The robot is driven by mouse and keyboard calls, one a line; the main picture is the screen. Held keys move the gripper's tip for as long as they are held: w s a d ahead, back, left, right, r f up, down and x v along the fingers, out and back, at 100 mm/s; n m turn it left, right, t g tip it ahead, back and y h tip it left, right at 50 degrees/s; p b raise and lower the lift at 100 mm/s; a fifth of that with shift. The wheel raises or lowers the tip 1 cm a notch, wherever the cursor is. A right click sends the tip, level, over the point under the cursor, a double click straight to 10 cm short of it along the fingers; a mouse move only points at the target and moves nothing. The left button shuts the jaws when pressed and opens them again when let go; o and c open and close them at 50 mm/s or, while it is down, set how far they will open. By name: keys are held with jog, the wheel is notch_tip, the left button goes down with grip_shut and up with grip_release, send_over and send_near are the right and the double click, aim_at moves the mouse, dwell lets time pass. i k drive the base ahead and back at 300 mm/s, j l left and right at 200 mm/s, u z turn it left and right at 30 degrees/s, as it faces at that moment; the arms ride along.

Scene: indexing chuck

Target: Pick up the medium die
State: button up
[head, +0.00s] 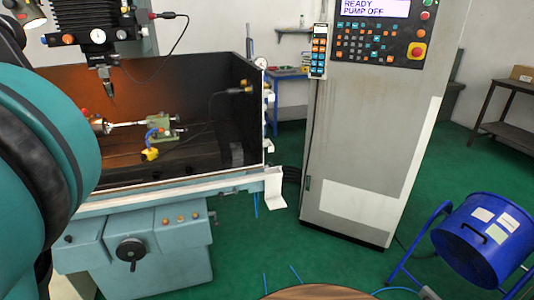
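I cannot make out a medium die anywhere in the head view. The machine's dark work tank (215,140) stands open at left. In it, a small metal chuck (99,124) with a thin rod lies in line with a green block (160,140). A yellow piece (150,155) sits below the block. A pointed tool (110,90) hangs from the machine head above. My teal arm fills the left edge and hides part of the machine. My gripper is not in view.
A grey control cabinet (350,130) reads "READY PUMP OFF". A blue drum (485,238) on a stand is at right. A round brown top (318,293) shows at the bottom edge. A dark bench (505,88) stands far right.

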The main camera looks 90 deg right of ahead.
aim_at(236, 150)
jog(key=k+z, duration=0.1)
jog(key=z, duration=2.9)
